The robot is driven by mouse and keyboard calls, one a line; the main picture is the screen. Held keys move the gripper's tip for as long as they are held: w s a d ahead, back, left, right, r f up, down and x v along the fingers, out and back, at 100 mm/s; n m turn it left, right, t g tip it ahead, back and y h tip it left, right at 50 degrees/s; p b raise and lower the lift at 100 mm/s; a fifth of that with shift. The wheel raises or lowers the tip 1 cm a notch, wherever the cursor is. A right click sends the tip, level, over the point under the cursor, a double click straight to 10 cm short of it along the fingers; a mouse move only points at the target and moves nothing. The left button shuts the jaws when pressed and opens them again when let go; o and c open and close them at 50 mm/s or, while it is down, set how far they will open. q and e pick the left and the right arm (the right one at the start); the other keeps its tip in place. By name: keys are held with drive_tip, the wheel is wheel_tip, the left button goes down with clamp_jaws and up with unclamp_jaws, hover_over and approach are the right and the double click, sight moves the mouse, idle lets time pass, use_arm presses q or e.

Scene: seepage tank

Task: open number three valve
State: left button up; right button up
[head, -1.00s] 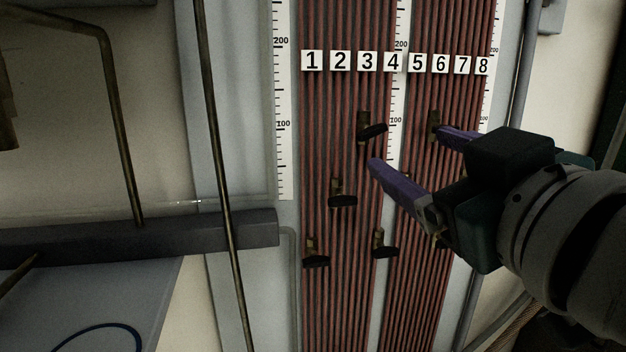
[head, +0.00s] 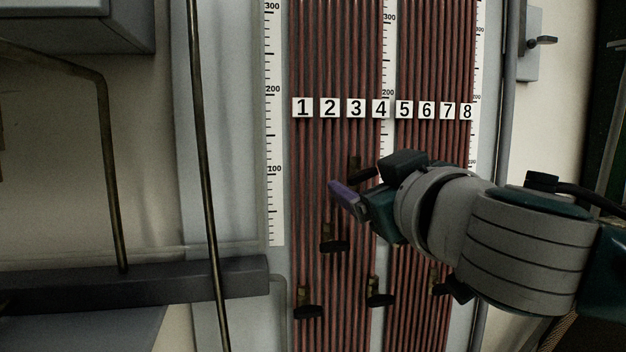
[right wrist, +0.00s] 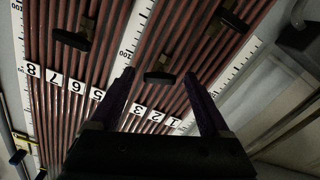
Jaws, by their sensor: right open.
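The panel of reddish tubes carries number plates; the number three plate (head: 356,107) is at its upper middle. Below it is the number three valve (head: 360,172), a brass body with a black handle lying crosswise to the tubes. My right gripper (head: 345,196) is just below and in front of this valve and partly covers it. One purple finger shows in the head view; the other is hidden. In the right wrist view, the fingers (right wrist: 159,73) are apart, with the valve's black handle (right wrist: 158,77) seen between their tips. I cannot tell whether they touch. My left gripper is out of view.
The number two valve (head: 334,245) is below and left, the number one valve (head: 308,311) lower still. Another valve (head: 380,298) is below my right gripper. A dark horizontal beam (head: 130,285) and a thin vertical pipe (head: 202,150) stand to the left.

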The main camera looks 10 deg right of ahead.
clamp_jaws()
idle(0.6)
drive_tip(key=shift+n, duration=0.3)
drive_tip(key=n+p, duration=0.2)
drive_tip(key=n, duration=0.1)
drive_tip(key=shift+r, duration=0.1)
drive_tip(key=n+p, duration=0.2)
drive_tip(key=n, duration=0.1)
drive_tip(key=shift+n, duration=0.4)
drive_tip(key=n+p, duration=0.2)
drive_tip(key=n, duration=0.2)
drive_tip(key=shift+n+p, duration=0.65)
drive_tip(key=shift+n, duration=1.05)
